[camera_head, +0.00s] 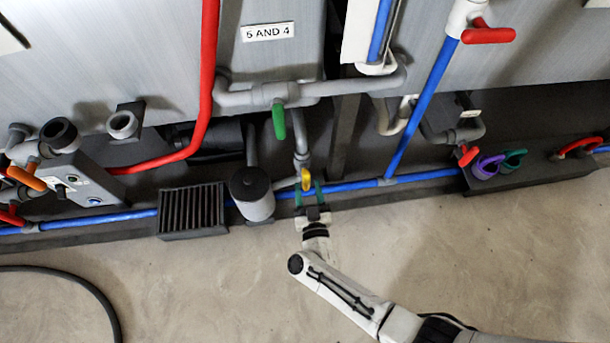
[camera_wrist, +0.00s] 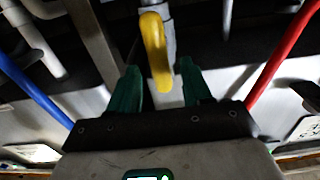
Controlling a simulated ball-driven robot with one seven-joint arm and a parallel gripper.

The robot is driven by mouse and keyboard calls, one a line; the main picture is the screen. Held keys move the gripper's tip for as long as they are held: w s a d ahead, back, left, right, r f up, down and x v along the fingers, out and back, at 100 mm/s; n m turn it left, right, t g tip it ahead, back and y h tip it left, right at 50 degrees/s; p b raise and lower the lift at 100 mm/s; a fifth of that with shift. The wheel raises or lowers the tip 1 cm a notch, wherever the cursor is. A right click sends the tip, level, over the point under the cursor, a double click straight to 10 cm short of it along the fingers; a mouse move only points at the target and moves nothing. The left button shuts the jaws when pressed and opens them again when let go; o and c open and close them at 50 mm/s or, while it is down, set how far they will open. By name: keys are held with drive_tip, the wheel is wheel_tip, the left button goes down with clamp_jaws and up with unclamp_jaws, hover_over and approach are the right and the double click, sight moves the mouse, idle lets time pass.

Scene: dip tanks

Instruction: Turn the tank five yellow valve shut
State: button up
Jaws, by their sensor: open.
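The yellow valve handle (camera_head: 306,179) hangs low on a grey pipe under the tank labelled "5 AND 4" in the head view. In the wrist view the yellow handle (camera_wrist: 157,52) points down along its pipe, its lower end just beyond and between my fingertips. My gripper (camera_head: 309,191) is open, with green fingers on either side of the handle's line. In the wrist view my gripper (camera_wrist: 161,85) shows a clear gap between the fingers. I cannot tell whether a finger touches the handle.
A green-handled valve (camera_head: 279,121) sits above the yellow one. A grey canister (camera_head: 252,193) stands close on the left, beside a black grate (camera_head: 192,210). A blue pipe (camera_head: 350,186) runs along the wall base. The floor (camera_head: 200,290) in front is mostly clear, with a black hose (camera_head: 92,290) at left.

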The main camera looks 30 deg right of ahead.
sight(307, 183)
drive_tip(key=b+x, duration=0.1)
drive_tip(key=x, duration=0.3)
drive_tip(key=shift+w+f+b, duration=0.1)
drive_tip(key=shift+f+b, duration=0.05)
drive_tip(key=shift+b, duration=0.25)
drive_tip(key=shift+w+d, duration=0.25)
drive_tip(key=shift+w, duration=0.35)
drive_tip(key=shift+c, duration=0.2)
clamp_jaws()
